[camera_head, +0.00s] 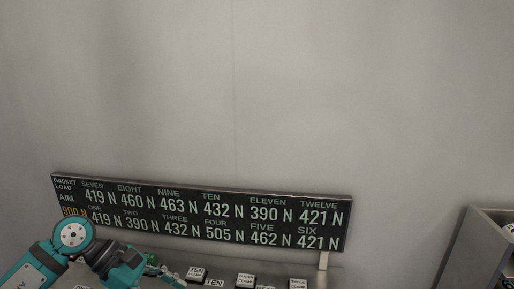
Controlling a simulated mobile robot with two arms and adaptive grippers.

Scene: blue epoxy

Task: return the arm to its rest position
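My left arm (73,236) shows in the head view at the bottom left corner, with teal joint covers and dark links. It bends at a round teal joint, and a further teal wrist part (123,272) runs down to the bottom edge. The fingers of my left gripper do not show clearly, and the picture's lower edge cuts off what lies below the wrist. My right arm and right gripper are out of the picture.
A dark gasket load board (200,216) with rows of force readings stands behind the bench, partly behind my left arm. Small labelled clamp blocks (245,281) sit below it. A grey open bin (468,245) is at the right edge. The wall above is bare.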

